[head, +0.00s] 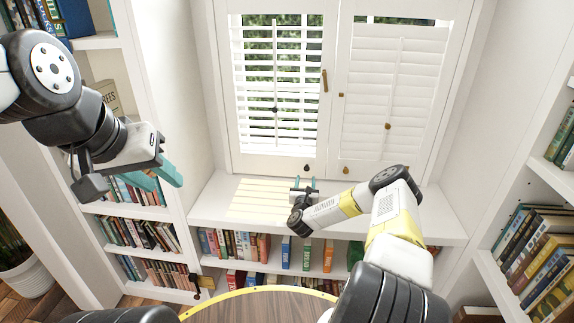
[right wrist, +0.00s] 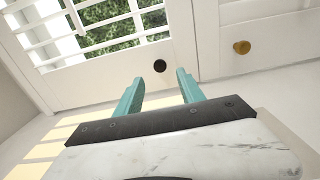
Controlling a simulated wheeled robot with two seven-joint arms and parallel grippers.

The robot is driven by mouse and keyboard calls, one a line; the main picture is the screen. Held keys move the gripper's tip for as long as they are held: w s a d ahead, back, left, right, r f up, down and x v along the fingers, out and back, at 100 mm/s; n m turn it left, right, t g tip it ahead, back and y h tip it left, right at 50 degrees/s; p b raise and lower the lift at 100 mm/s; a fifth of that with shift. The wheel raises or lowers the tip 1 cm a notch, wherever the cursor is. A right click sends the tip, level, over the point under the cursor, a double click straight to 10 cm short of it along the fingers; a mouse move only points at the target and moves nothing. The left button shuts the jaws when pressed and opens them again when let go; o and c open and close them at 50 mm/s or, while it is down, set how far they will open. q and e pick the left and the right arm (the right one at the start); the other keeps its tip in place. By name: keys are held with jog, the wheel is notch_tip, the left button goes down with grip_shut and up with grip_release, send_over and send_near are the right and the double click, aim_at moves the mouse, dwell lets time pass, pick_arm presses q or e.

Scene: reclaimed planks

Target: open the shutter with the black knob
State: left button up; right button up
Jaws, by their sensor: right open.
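The left shutter panel (head: 234,92) has its slats tilted open, and greenery shows through. A small black knob (head: 306,168) sits low on its bottom rail near the middle join; the panel looks closed in its frame. The black knob also shows in the right wrist view (right wrist: 160,66), just beyond and between the fingertips. My right gripper (head: 305,181) is open and empty just in front of the knob, above the sill; its teal fingers (right wrist: 158,84) do not appear to touch it. My left gripper (head: 171,185) is open and empty at the left, before the bookcase.
The right shutter panel (head: 395,90) has closed slats and a brass knob (head: 346,169), also in the wrist view (right wrist: 241,47). The white sill (head: 215,205) is clear, with sunlight stripes. Bookshelves (head: 540,215) stand on both sides and below. A round wooden table edge (head: 262,305) is near me.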

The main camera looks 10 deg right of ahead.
aim_at(307, 169)
jog(key=x, duration=0.7)
jog(key=shift+w, duration=0.25)
jog(key=shift+d, duration=0.1)
grip_shut()
dwell(1.0)
